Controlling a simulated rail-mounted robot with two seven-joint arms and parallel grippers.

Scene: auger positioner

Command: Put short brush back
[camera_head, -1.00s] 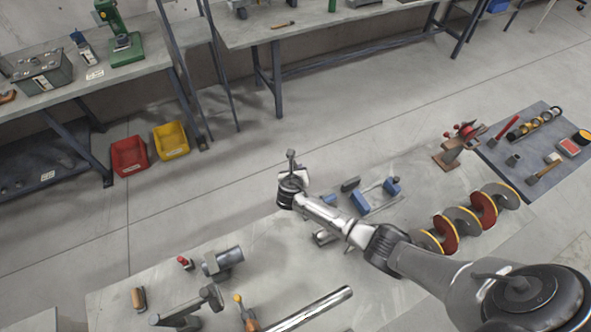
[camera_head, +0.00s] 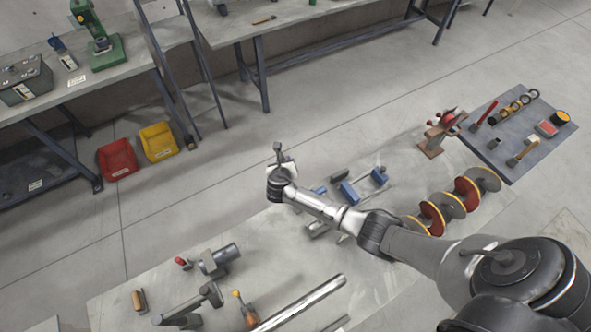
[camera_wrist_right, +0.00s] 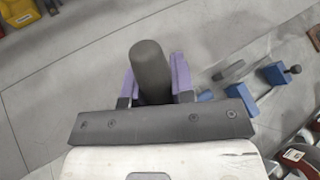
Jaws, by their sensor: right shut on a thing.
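My right gripper (camera_head: 279,170) is over the far edge of the grey worktable (camera_head: 190,240), shut on a dark grey rounded cylinder (camera_wrist_right: 152,68). In the right wrist view the cylinder sits between the purple fingers (camera_wrist_right: 153,90). Most of it is hidden, so I cannot tell whether it is the short brush. A brush-like tool (camera_head: 522,152) with a wooden handle and pale head lies on the dark mat (camera_head: 500,170) at the right. A wooden-handled piece (camera_head: 139,301), possibly another brush, lies at the table's left end. My left gripper is not in view.
Blue clamp-like blocks (camera_head: 349,192) stand right of my gripper. A metal bar (camera_head: 305,302) and a dark fixture (camera_head: 217,262) are at the front left. Red (camera_head: 117,158) and yellow (camera_head: 158,141) bins stand on the floor.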

